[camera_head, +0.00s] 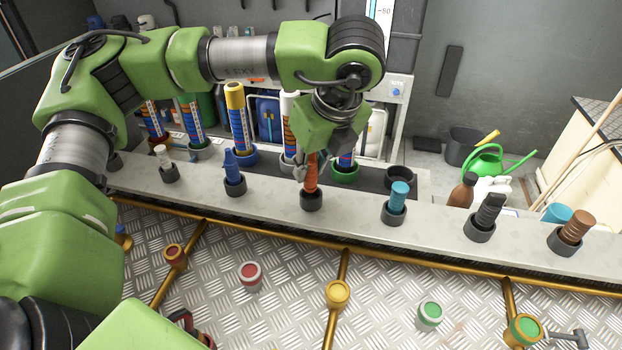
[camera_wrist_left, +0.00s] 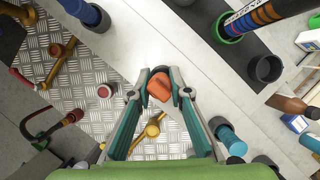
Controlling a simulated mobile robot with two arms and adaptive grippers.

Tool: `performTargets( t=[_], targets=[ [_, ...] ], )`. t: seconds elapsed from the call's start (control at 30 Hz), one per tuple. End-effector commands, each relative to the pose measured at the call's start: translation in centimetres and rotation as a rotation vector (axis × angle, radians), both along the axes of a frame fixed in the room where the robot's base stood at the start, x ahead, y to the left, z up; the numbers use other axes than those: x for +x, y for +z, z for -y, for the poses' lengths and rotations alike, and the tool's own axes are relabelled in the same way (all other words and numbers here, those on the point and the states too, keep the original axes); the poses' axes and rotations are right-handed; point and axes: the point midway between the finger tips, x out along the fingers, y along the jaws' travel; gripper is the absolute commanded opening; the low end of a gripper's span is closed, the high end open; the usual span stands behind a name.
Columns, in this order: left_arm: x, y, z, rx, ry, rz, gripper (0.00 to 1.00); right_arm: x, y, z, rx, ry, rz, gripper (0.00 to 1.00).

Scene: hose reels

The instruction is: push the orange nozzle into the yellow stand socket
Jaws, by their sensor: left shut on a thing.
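The orange nozzle (camera_head: 311,174) stands upright with its lower end in a dark cup (camera_head: 312,202) on the grey ledge. My left gripper (camera_head: 309,163) reaches down over it from above and is shut on it. In the left wrist view the nozzle's orange top (camera_wrist_left: 160,86) sits between the two fingertips (camera_wrist_left: 160,80). The yellow stand socket (camera_head: 337,293) is on a brass-coloured pipe in front of the ledge, below the nozzle in the head view. It also shows in the left wrist view (camera_wrist_left: 152,130). My right gripper is not in view.
Along the ledge (camera_head: 275,196), other cups hold a blue nozzle (camera_head: 233,166), a teal one (camera_head: 398,196), a black one (camera_head: 488,211) and a brown one (camera_head: 576,228). Red (camera_head: 250,273) and green (camera_head: 430,314) sockets stand over the tread-plate floor. Striped tubes stand behind.

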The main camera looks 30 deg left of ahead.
Motion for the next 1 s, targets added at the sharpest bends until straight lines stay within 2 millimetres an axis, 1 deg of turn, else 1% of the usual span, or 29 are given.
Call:
performTargets(
  t=[0.03,0.17,0.2,0.27,0.3,0.5,0.63,0.8,1.0],
  targets=[
    [-0.8,0.5,-0.1,0.0,-0.004,0.004,0.0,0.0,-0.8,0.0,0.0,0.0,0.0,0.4],
    [-3.1,3.2,-0.4,-0.001,-0.004,0.006,0.0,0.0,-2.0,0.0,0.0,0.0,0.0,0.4],
    [-3.7,4.4,-0.6,0.0,-0.002,0.008,0.0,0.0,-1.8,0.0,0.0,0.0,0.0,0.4],
    [-4.7,5.6,-0.7,0.001,-0.003,0.009,0.0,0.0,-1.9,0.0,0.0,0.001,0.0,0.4],
    [-5.5,5.9,-0.9,0.003,-0.003,0.007,0.0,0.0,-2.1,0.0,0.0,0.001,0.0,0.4],
    [-9.3,7.4,-1.4,0.002,-0.002,0.005,0.0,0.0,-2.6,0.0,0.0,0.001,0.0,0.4],
    [-11.1,8.3,-1.6,0.001,-0.002,0.004,0.0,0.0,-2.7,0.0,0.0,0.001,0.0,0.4],
    [-12.7,9.0,-1.9,0.001,-0.002,0.002,0.0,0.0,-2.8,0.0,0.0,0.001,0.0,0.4],
    [-13.5,9.3,-1.9,0.001,-0.002,0.0,0.0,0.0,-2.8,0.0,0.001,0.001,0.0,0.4]
  ],
)
